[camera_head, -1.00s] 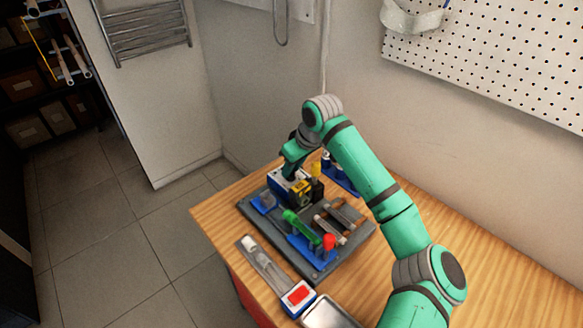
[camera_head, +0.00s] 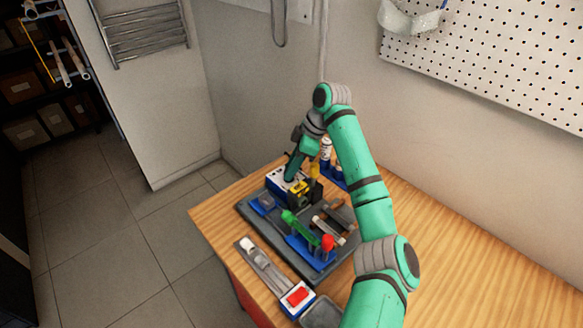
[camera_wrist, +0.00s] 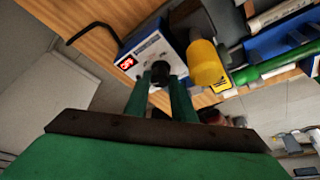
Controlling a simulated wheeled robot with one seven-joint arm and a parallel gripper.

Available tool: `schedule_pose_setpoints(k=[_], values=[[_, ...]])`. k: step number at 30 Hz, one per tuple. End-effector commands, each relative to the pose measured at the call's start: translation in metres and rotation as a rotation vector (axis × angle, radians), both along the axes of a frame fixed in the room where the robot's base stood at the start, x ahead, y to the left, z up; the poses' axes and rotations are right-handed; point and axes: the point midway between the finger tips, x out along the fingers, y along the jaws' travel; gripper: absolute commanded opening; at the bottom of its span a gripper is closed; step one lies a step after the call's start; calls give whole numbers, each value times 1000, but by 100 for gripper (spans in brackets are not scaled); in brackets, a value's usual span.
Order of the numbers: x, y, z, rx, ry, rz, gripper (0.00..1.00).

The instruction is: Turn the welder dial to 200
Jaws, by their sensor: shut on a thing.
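The welder is a small blue-and-white box (camera_head: 281,183) on the grey board on the bench. In the wrist view its front panel (camera_wrist: 142,57) shows a red lit display (camera_wrist: 126,62), tilted and too small to read surely. Beside the display is a round black dial (camera_wrist: 160,70). My gripper (camera_wrist: 160,82) is shut on the dial, with one green finger on each side of it. In the head view my gripper (camera_head: 291,176) is at the welder, and the arm hides the dial.
A yellow part (camera_wrist: 205,63) stands close beside the welder and my fingers. A green-handled tool (camera_head: 299,228) and a red-topped part (camera_head: 327,243) lie on the board. A blue-and-white box with a red face (camera_head: 297,297) is near the bench's front edge. Bare wood lies to the right.

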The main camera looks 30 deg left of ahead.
Motion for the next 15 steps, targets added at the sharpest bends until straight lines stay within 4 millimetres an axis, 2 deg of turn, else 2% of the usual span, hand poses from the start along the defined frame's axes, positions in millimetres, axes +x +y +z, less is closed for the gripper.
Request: schedule_pose_setpoints(k=[15], values=[[-1, 1, -1, -1, 1, 38, 1]])
